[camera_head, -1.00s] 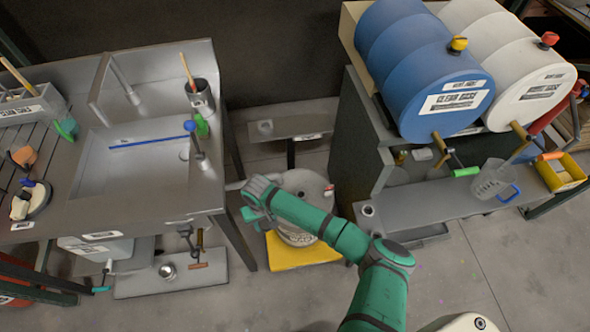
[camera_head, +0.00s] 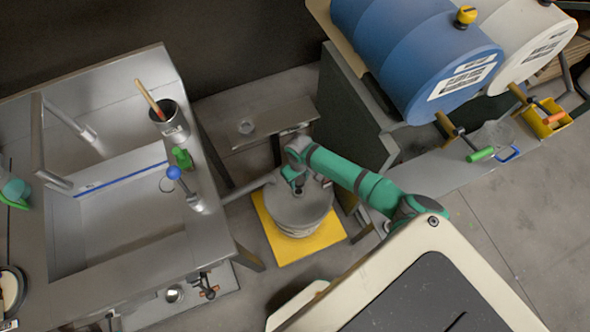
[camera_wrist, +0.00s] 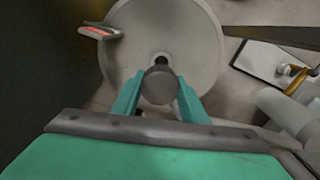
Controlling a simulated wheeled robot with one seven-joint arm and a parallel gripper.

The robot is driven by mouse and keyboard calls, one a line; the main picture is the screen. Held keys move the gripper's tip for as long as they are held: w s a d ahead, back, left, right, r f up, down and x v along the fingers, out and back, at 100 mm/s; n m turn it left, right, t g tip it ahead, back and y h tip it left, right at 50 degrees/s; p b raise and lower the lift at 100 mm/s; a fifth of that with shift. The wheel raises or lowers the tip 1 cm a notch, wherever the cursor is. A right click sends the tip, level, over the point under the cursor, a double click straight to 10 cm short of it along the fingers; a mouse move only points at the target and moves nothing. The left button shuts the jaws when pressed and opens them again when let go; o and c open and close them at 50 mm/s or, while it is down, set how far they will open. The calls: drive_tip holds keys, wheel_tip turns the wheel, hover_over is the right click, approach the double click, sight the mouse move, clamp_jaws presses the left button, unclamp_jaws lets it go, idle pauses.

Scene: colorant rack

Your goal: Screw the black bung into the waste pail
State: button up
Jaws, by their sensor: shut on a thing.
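The waste pail (camera_head: 300,212) is a round grey drum standing on a yellow mat (camera_head: 272,242) on the floor. Its pale lid (camera_wrist: 199,48) fills the upper middle of the wrist view. My gripper (camera_wrist: 158,92) is over the lid, its teal fingers shut on the dark round bung (camera_wrist: 159,87). A small dark opening (camera_wrist: 161,57) in the lid shows just beyond the bung, partly covered by it. I cannot tell whether the bung touches the lid. In the head view my gripper (camera_head: 293,184) is over the pail's far side, and the bung is hidden.
A steel sink bench (camera_head: 215,235) stands left of the pail. A dark cabinet (camera_head: 345,110) carrying a blue drum (camera_head: 420,50) stands right, with a low shelf (camera_head: 440,175) in front. A grey stand (camera_head: 245,128) is behind. A red-marked piece (camera_wrist: 97,30) sits at the lid's edge.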

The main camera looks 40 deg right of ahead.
drive_tip(key=shift+s+a, duration=0.1)
drive_tip(key=shift+a, duration=0.05)
drive_tip(key=shift+f, duration=2.85)
drive_tip(key=shift+f, duration=1.4)
drive_tip(key=o, duration=1.1)
